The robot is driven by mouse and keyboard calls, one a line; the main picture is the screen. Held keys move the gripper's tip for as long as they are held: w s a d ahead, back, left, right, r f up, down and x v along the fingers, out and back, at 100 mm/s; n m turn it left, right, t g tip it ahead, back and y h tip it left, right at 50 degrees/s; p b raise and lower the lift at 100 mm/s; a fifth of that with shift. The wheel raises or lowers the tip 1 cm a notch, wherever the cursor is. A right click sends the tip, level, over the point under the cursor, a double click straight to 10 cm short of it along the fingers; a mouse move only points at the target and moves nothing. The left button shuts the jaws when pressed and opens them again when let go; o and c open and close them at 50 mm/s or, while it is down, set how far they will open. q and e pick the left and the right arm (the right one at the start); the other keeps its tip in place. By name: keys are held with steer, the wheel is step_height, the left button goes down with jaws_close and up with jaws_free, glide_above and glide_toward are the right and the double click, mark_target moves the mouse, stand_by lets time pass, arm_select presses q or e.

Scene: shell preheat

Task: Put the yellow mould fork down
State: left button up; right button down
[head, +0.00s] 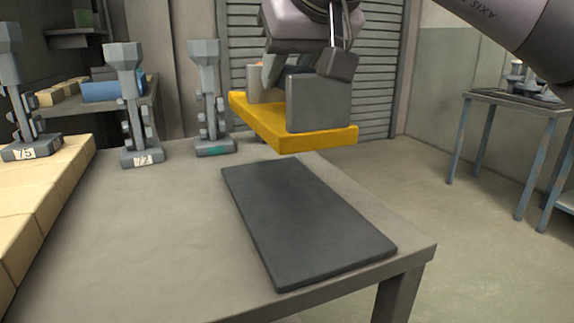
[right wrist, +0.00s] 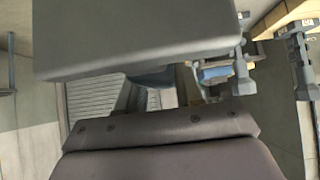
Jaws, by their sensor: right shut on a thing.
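The yellow mould fork (head: 270,123) shows in the head view as a flat yellow bar, held roughly level. My right gripper (head: 288,103) is shut on it from above, with its grey fingers on the bar. The fork appears just beyond the far end of the dark mat (head: 305,220), seemingly above the table; its exact height I cannot tell. In the right wrist view a large grey part of my gripper (right wrist: 140,40) fills the top, and the fork is not visible there. My left gripper is not in view.
Several grey stands, one marked 1/2 (head: 140,156) and one with a green label (head: 214,148), stand at the table's back left. Pale blocks (head: 40,190) line the left edge. The mat and the grey table (head: 180,240) in front are bare. Another table (head: 510,105) stands far right.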

step_height(320, 180, down, 6)
steer(key=shift+b, duration=0.75)
step_height(320, 180, down, 4)
steer(key=shift+f+b, duration=0.1)
steer(key=shift+b, duration=0.6)
steer(key=shift+f, duration=0.15)
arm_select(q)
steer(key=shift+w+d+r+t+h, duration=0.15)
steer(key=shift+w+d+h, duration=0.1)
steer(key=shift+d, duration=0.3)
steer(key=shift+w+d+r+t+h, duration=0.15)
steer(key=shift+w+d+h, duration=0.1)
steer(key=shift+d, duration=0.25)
arm_select(e)
steer(key=shift+f, duration=0.1)
steer(key=c, duration=0.7)
jaws_free()
steer(key=shift+c, duration=0.2)
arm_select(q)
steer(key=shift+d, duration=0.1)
